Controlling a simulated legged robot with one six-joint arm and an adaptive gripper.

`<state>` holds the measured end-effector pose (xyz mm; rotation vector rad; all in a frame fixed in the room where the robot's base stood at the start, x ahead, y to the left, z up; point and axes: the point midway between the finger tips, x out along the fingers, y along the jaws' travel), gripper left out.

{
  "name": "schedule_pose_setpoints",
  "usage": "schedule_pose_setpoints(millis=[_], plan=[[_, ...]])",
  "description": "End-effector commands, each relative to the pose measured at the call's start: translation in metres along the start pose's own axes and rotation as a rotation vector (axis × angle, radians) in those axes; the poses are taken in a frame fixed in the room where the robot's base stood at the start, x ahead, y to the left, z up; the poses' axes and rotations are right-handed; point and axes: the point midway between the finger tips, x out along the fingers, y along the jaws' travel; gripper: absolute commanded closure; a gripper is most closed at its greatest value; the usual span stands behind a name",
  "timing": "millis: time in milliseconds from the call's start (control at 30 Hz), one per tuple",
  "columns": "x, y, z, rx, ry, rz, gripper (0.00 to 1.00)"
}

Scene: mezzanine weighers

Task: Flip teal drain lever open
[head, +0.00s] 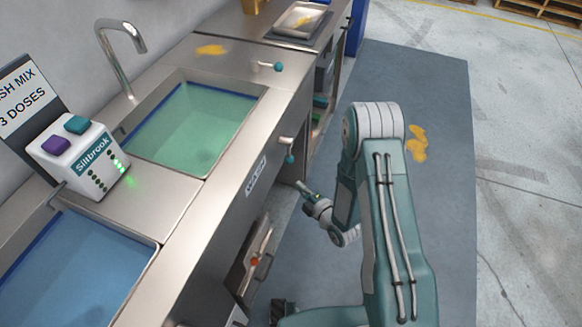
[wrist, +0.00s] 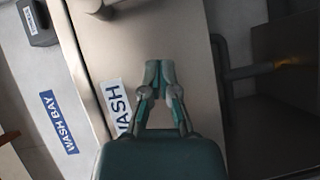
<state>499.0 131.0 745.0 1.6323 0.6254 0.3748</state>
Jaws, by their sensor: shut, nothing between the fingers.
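One teal-tipped lever (head: 290,157) hangs down from the front edge of the counter, beside the basin of green water (head: 190,125). A second teal-knobbed lever (head: 277,66) lies on the counter top behind the basin. The pictures do not make clear which is the drain lever. My gripper (head: 303,188) is low in front of the counter, just below and right of the hanging lever and apart from it. In the wrist view my gripper (wrist: 160,70) has its fingertips together and empty, before a metal panel with a WASH label (wrist: 115,103). No teal knob shows clearly there.
A dosing box (head: 78,158) and a second basin of blue water (head: 65,265) are at left. A faucet (head: 122,50) arches behind the green basin. A tray (head: 300,20) is at the back. A pipe (wrist: 255,71) shows right in the wrist view. The floor mat (head: 440,105) is open at right.

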Motion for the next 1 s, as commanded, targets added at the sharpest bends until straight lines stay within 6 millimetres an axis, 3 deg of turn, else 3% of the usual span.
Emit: schedule_pose_setpoints(millis=[333,433,633,1000], plan=[[0.066,0.000,-0.001,-0.001,0.002,0.001,1.00],[0.076,0.000,0.014,-0.001,-0.002,0.002,1.00],[0.088,0.000,0.027,0.002,-0.001,-0.001,1.00],[0.090,0.000,0.028,0.000,0.000,-0.001,1.00]])
